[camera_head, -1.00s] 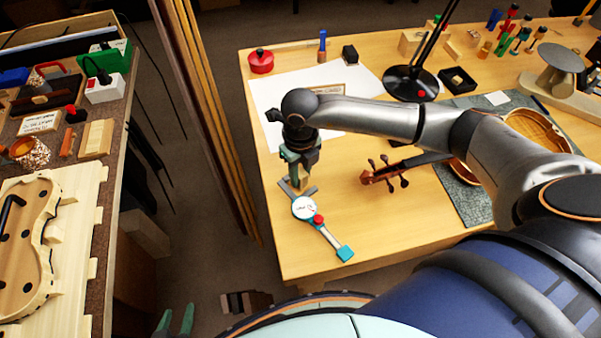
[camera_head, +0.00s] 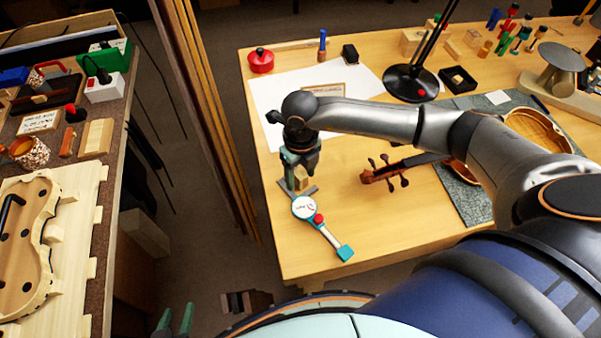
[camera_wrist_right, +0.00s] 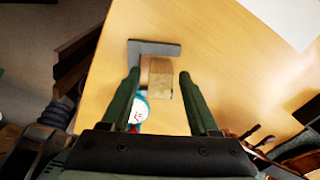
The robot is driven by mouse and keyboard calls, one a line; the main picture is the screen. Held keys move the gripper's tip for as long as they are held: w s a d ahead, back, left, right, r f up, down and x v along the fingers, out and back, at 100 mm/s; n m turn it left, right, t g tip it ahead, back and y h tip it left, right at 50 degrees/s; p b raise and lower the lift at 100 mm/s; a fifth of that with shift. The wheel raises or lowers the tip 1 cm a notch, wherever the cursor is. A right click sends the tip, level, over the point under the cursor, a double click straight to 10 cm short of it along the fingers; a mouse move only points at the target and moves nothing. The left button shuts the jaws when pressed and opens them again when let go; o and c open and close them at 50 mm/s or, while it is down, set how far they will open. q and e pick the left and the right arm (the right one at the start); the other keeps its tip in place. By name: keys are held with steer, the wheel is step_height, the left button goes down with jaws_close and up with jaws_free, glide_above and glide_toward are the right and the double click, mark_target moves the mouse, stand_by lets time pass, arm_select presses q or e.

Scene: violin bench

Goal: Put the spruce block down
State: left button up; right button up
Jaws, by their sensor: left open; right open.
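The spruce block (camera_wrist_right: 160,78) is a small pale wooden block standing between the two fingers of my right gripper (camera_wrist_right: 157,80), with a gap on each side in the right wrist view. In the head view the block (camera_head: 301,178) shows just under my right gripper (camera_head: 299,170), at the near left of the wooden bench. My right gripper is open around it. A grey L-shaped metal piece (camera_wrist_right: 150,47) lies by the block; exact contact is hard to tell. My left gripper (camera_head: 175,320) is open and empty at the bottom left, away from the bench.
A dial gauge (camera_head: 304,207) with a teal end lies just in front of the block. A violin scroll and neck (camera_head: 385,172) lie to the right. White paper (camera_head: 270,95) and a red pot (camera_head: 260,61) are behind. Bare bench lies at the front right.

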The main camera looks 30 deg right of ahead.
mark_target(301, 174)
step_height(301, 174, up, 12)
steer(key=shift+r, duration=0.15)
stand_by(0.7)
